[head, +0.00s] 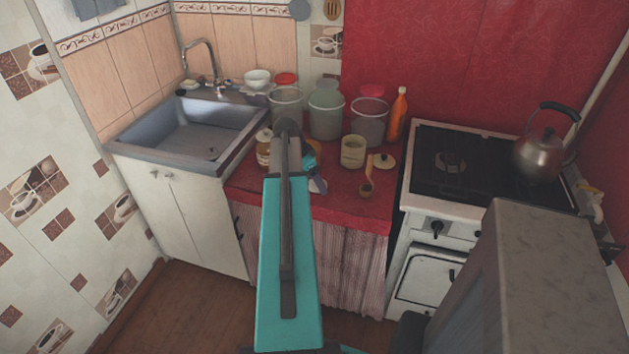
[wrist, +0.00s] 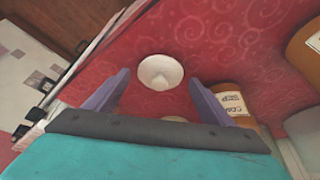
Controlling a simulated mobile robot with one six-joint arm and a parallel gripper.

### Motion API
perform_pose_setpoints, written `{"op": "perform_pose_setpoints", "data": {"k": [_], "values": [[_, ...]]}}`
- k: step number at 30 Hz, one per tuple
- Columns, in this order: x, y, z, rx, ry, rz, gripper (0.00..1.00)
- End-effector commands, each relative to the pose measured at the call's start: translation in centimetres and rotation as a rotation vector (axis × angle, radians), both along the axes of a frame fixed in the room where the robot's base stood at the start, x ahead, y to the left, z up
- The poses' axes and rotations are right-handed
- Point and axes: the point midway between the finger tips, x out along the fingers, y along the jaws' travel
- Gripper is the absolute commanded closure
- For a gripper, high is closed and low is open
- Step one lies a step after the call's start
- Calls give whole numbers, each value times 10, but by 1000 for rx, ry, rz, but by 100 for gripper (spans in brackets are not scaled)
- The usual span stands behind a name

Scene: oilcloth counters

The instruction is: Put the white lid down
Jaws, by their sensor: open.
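A round white lid (wrist: 160,72) with a small raised centre lies on the red cloth in the wrist view. My gripper (wrist: 158,78) is open, with one purple-grey finger on each side of the lid in the picture. I see no finger touching the lid. In the head view, my gripper (head: 317,184) is low over the red counter, mostly hidden behind my teal arm. A pale knobbed lid (head: 384,161) lies on the counter near the stove there; I cannot tell if it is the same lid.
A cream canister (head: 353,151) and a small brown object (head: 366,187) stand on the red counter (head: 347,205). Large jars (head: 326,118) and an orange bottle (head: 397,114) line the back. The stove (head: 442,219) with a kettle (head: 538,157) is right, the sink (head: 195,132) left.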

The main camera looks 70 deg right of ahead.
Motion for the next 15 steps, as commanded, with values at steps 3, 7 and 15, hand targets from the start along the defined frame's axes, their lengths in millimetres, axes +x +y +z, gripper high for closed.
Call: {"op": "perform_pose_setpoints", "data": {"k": [3, 7, 15], "values": [[3, 2, 7, -2, 0, 2, 24], [6, 6, 19, -2, 0, 2, 24], [14, 16, 49, -2, -1, 1, 24]]}}
